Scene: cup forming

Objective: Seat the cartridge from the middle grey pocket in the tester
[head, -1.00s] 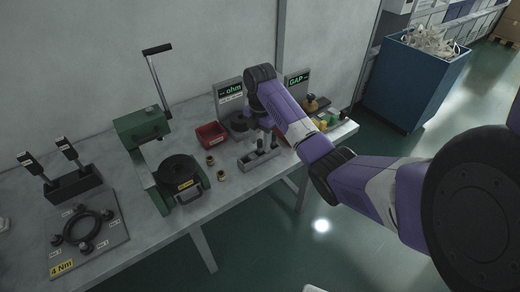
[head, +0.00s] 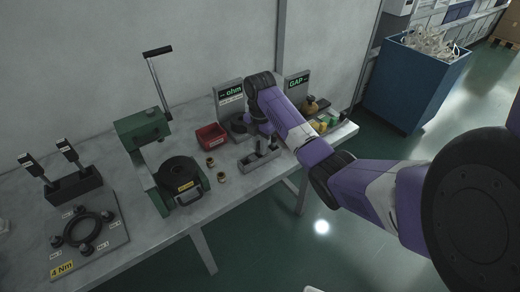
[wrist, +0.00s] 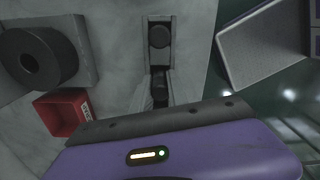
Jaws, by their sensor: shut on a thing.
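The grey pocket block (head: 262,165) lies on the bench, left of the front table edge. In the wrist view the block (wrist: 174,30) holds a dark round-topped cartridge (wrist: 159,36) in its far pocket. My gripper (wrist: 160,88) is over the block's middle, shut on a dark cartridge that is mostly hidden by the fingers. I cannot tell whether that cartridge is clear of its pocket. The tester with the "ohm" sign (head: 230,92) stands behind the block, partly hidden by my arm. A grey base with a thick black ring (wrist: 38,60), apparently the tester's, shows left in the wrist view.
A red bin (head: 211,136) and two brass rings (head: 221,177) lie left of the block. A green lever press (head: 145,130) stands further left. A "GAP" sign (head: 298,85) and yellow and green items are right, behind my arm. The bench's front edge is close.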

